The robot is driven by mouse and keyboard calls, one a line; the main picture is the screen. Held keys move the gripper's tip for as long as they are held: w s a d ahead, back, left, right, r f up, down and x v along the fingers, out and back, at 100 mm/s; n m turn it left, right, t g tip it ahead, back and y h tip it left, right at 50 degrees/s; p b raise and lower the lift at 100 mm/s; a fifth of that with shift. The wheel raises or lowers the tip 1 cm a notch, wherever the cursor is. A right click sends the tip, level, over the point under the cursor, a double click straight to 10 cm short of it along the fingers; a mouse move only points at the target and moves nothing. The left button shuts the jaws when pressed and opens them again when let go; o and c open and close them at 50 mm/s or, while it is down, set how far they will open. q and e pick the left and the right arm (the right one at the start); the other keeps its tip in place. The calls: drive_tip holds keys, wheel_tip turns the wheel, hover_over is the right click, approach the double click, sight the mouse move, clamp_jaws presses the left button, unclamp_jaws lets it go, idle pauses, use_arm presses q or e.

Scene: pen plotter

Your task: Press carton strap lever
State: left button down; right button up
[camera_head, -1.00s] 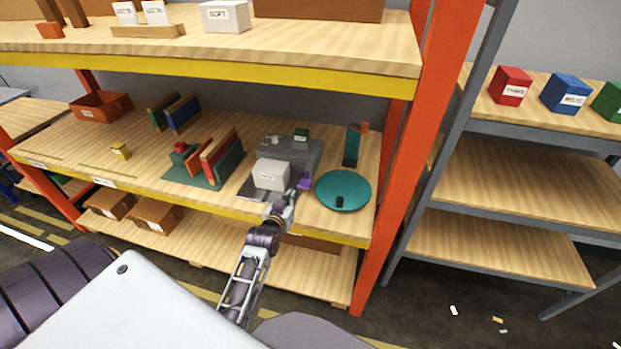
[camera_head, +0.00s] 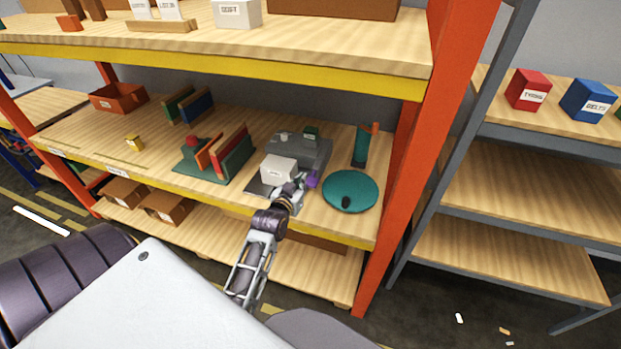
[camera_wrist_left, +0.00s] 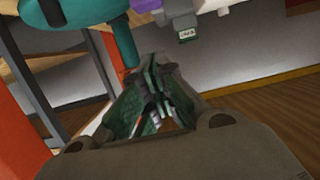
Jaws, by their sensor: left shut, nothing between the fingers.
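A grey machine (camera_head: 308,150) stands on the middle shelf with a white carton (camera_head: 279,169) on its front part. A purple part (camera_head: 313,180), which looks like the lever, sits at the carton's right side. It also shows in the left wrist view as a purple piece (camera_wrist_left: 146,5) at the top edge, partly cut off. My left gripper (camera_head: 297,186) is shut and empty, just in front of the carton and to the left of the purple part. I cannot tell if it touches either. In the left wrist view its closed fingers (camera_wrist_left: 155,75) point toward the machine. My right gripper is out of view.
A teal round plate (camera_head: 350,193) with a small dark object lies right of the machine, with a teal post (camera_head: 361,146) behind it. A green rack (camera_head: 216,160) with upright panels stands to the left. An orange upright (camera_head: 405,170) bounds the shelf on the right.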

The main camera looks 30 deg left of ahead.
use_arm(q)
drive_tip(key=shift+w, duration=0.15)
drive_tip(key=p, duration=0.1)
hover_over(310, 184)
drive_tip(key=shift+f, duration=3.05)
drive_tip(key=shift+f+p, duration=0.15)
drive_tip(key=shift+p, duration=0.15)
